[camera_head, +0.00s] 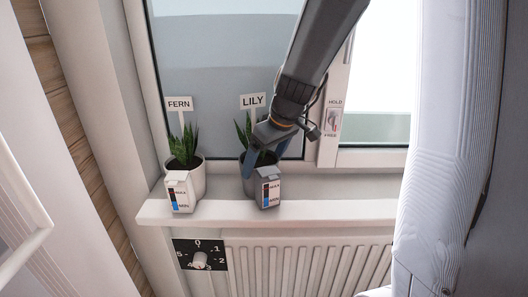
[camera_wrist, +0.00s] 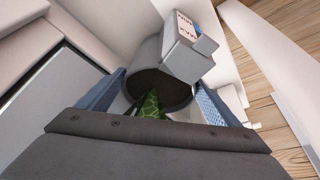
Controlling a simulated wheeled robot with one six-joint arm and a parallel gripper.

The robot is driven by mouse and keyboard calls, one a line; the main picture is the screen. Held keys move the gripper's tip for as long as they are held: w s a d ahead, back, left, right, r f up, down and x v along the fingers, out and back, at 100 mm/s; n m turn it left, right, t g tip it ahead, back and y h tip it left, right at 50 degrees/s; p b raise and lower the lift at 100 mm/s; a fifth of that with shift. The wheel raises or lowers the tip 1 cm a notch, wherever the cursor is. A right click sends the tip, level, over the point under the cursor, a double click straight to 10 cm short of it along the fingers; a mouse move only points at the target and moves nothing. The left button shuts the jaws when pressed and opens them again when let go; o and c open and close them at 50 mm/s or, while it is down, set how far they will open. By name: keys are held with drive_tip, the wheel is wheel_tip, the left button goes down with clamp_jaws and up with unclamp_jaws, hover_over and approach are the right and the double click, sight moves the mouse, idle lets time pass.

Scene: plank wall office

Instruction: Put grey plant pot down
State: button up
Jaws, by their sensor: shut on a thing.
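The grey plant pot (camera_head: 249,187) with a green plant and a "LILY" sign is at the white window sill (camera_head: 225,211) in the head view. A small grey gauge box marked MAX and MIN is on its front. My gripper (camera_head: 264,160) reaches down over the pot from above, its blue fingers at the rim. In the wrist view the pot (camera_wrist: 150,78) sits between the two blue fingers of my gripper (camera_wrist: 160,95), with dark soil and leaves showing. My gripper is shut on the pot. The pot's underside is hidden, so I cannot tell whether it touches the sill.
A white pot (camera_head: 197,183) with a "FERN" sign and a gauge box stands on the sill to the left. The window (camera_head: 220,70) rises behind. A radiator (camera_head: 310,265) and a dial (camera_head: 199,257) are below. The sill right of the grey pot looks clear.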

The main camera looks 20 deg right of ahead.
drive_tip(key=shift+w+f, duration=0.1)
idle(0.3)
drive_tip(key=o, duration=2)
drive_tip(key=shift+r, duration=0.4)
drive_tip(key=b+v, duration=0.1)
drive_tip(key=v, duration=1)
drive_tip(key=s+f+m+g, duration=0.1)
drive_tip(key=s+f, duration=0.4)
drive_tip(key=f, duration=0.1)
drive_tip(key=s+a+f+m+g+h, duration=0.1)
drive_tip(key=s+f+m, duration=0.1)
drive_tip(key=s+f, duration=0.2)
drive_tip(key=s+a+f+m+g+h, duration=0.1)
drive_tip(key=s+f+m, duration=0.1)
drive_tip(key=s+f, duration=0.3)
drive_tip(key=shift+s+a+f, duration=0.1)
drive_tip(key=shift+s+f, duration=0.1)
drive_tip(key=shift+f, duration=0.65)
drive_tip(key=shift+s+a+f, duration=0.15)
drive_tip(key=shift+s+f, duration=0.05)
drive_tip(key=shift+f, duration=0.65)
